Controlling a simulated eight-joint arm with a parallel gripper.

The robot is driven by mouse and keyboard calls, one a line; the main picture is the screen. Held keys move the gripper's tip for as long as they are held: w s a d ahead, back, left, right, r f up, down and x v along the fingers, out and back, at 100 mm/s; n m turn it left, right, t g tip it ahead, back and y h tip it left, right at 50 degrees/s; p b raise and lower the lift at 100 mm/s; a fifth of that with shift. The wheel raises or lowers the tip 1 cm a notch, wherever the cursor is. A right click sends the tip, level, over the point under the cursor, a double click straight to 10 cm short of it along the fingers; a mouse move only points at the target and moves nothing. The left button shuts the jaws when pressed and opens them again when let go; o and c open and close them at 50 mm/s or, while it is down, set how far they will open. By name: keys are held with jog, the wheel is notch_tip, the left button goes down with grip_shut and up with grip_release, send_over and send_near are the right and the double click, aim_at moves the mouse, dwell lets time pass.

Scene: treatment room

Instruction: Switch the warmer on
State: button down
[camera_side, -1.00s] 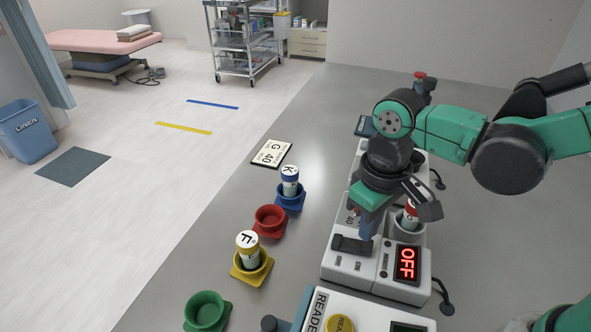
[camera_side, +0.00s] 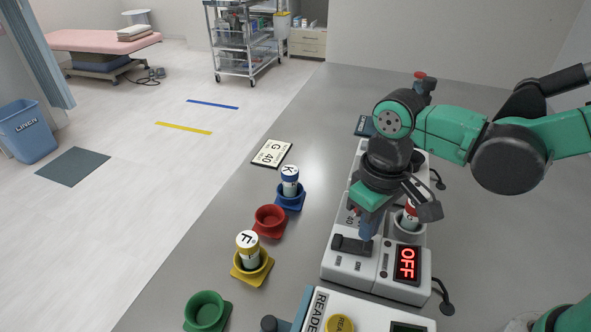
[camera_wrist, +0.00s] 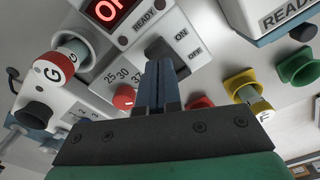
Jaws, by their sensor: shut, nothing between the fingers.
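The warmer (camera_side: 348,264) is a white box on the grey bench, and its red display (camera_side: 407,264) reads OFF. Its dark switch (camera_side: 350,245) is on the top face, left of the display; in the wrist view the switch (camera_wrist: 160,47) sits beside the words ON and OFF. My gripper (camera_side: 367,232) is shut and empty, pointing down at the right end of the switch. In the wrist view its blue fingers (camera_wrist: 159,72) overlap the lower edge of the switch. I cannot tell whether they touch it. A red dial (camera_wrist: 124,97) with temperature marks is near the fingers.
A red-and-white vial (camera_side: 409,217) stands in the warmer behind the display. Left are a blue holder (camera_side: 290,203) and a yellow holder (camera_side: 252,275) with vials, and empty red (camera_side: 270,221) and green (camera_side: 205,311) holders. The reader (camera_side: 367,315) is in front.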

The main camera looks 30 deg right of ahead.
aim_at(364, 244)
jog(key=shift+f, duration=1.25)
dwell(0.4)
jog(key=shift+r, duration=3.55)
jog(key=d+m+t, duration=0.1)
jog(key=d+t, duration=0.1)
jog(key=d, duration=0.1)
jog(key=d+r+m+t, duration=0.1)
jog(key=d+t, duration=0.1)
jog(key=d, duration=0.2)
jog(key=d+m+t, duration=0.1)
jog(key=d+t, duration=0.2)
jog(key=d, duration=0.1)
jog(key=shift+w+r, duration=0.3)
jog(key=shift+w, duration=0.1)
